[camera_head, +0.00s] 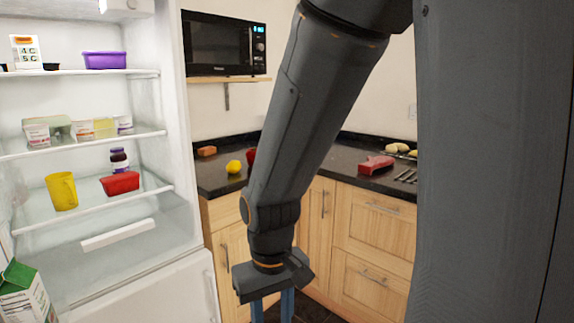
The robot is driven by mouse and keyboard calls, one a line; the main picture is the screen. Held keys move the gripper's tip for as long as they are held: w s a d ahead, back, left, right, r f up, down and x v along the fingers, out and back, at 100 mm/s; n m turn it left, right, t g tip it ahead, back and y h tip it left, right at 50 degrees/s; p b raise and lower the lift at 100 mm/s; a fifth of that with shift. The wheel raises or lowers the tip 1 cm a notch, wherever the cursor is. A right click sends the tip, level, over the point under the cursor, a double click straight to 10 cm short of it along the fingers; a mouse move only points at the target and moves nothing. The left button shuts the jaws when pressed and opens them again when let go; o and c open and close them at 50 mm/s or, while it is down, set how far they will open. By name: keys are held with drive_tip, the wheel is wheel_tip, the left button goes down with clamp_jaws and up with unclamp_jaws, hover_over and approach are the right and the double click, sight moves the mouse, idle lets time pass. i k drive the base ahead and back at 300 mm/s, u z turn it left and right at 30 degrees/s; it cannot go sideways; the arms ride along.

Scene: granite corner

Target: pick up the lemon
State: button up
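The yellow lemon (234,167) lies on the dark granite counter (215,184), in the corner left of my arm and near the counter's front edge. My gripper (272,308) hangs pointing down in front of the wooden cabinets, lower than the countertop and apart from the lemon.
A red object (251,156) sits right of the lemon, partly behind my arm. A brown block (206,151) lies behind it to the left. An open fridge (165,250) with loaded shelves fills the left. A microwave (217,44) sits on a shelf above the counter.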

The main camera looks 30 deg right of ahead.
sight(233, 167)
drive_tip(key=z, duration=0.2)
drive_tip(key=k, duration=0.45)
drive_tip(key=z, duration=1)
drive_tip(key=i, duration=1.5)
drive_tip(key=u, duration=0.7)
drive_tip(key=i, duration=0.65)
drive_tip(key=u, duration=0.65)
